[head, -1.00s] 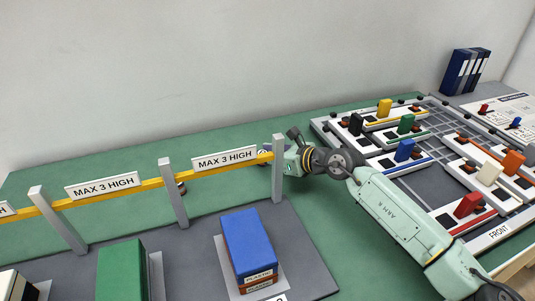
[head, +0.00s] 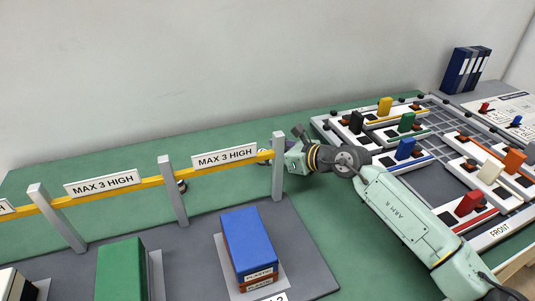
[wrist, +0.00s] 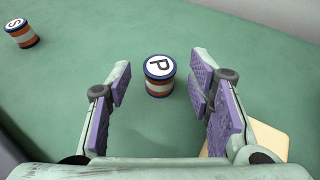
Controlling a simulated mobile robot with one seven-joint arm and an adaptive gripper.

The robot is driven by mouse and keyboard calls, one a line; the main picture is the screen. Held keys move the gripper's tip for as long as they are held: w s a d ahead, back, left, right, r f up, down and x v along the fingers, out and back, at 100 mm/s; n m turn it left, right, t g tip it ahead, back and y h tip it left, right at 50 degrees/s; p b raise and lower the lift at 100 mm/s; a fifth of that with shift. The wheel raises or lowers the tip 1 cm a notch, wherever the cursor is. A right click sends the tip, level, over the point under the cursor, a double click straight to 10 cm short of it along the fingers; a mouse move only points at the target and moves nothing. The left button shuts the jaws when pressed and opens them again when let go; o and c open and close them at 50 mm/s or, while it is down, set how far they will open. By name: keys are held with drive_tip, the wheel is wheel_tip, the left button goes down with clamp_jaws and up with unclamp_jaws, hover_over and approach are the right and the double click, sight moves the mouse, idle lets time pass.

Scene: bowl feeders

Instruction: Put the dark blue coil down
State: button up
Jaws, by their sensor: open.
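A short round coil with dark blue rims, orange and white bands and a white top marked P (wrist: 160,78) stands upright on the green mat in the wrist view. My gripper (wrist: 160,66) is open, its purple-padded fingers on either side, with clear gaps to the coil. In the head view my gripper (head: 296,158) is by the right-hand grey post, which partly hides it. The P coil is mostly hidden there. A similar coil marked S (wrist: 22,33) stands apart at upper left in the wrist view.
A yellow rail (head: 220,167) with MAX 3 HIGH signs runs on grey posts (head: 278,167) close to my gripper. Blue (head: 248,243) and green (head: 121,270) stacks stand in front. A board (head: 437,205) with coloured blocks lies right. Green mat behind the rail is mostly free.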

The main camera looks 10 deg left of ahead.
drive_tip(key=b+v, duration=0.2)
drive_tip(key=v, duration=0.8)
drive_tip(key=shift+s+d+r+b, duration=0.1)
drive_tip(key=shift+s+d+b, duration=0.05)
drive_tip(key=shift+d+b, duration=0.15)
